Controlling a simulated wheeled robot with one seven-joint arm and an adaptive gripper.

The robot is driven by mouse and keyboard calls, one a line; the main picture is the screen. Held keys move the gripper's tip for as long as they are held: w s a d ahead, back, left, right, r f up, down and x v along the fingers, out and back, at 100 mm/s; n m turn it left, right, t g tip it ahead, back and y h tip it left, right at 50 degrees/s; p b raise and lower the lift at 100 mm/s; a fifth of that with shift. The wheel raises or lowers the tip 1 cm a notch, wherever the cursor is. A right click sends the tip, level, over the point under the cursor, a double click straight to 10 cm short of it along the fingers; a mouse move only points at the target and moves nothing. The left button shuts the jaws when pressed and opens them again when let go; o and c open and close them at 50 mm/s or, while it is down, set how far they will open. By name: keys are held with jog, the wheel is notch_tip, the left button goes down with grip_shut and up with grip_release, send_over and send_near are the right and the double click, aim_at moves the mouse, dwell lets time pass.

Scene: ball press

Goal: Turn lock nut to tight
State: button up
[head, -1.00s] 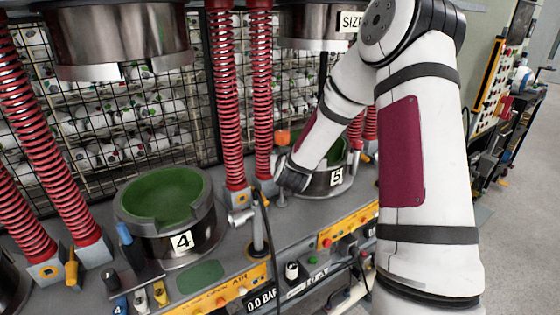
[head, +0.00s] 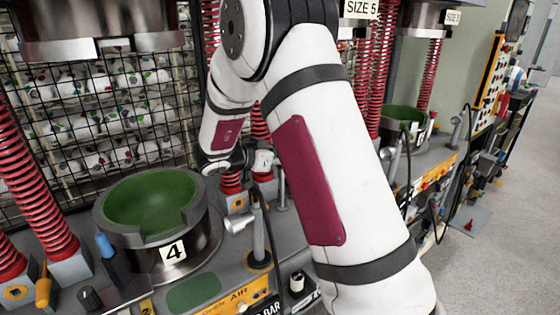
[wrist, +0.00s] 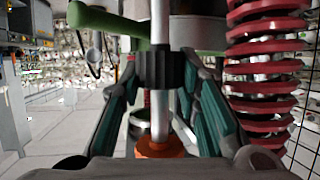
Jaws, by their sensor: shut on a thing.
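In the wrist view a black ribbed lock nut (wrist: 153,70) sits around an upright bare metal rod (wrist: 159,22). My gripper (wrist: 162,76) has its teal-padded fingers on both sides of the nut and looks shut on it. An orange round piece (wrist: 160,147) is on the same rod, nearer the camera, between the fingers. How far the nut is turned cannot be told. In the head view my wrist is behind and left of my large arm link. The nut and the fingertips cannot be made out there.
A green-lined mould marked 4 (head: 150,203) stands left of my arm. A red spring column (wrist: 266,70) rises close to the right of my fingers. A wire mesh (head: 120,110) with balls behind it backs the bench. Another green mould (head: 402,117) stands farther right.

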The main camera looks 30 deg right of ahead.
jog(key=shift+f+m+g+b, duration=0.1)
jog(key=shift+m+g+b, duration=0.4)
jog(key=shift+m+g, duration=0.6)
jog(key=o, duration=1.2)
jog(key=shift+d, duration=0.1)
jog(key=v, duration=1.2)
jog(key=shift+w, duration=0.15)
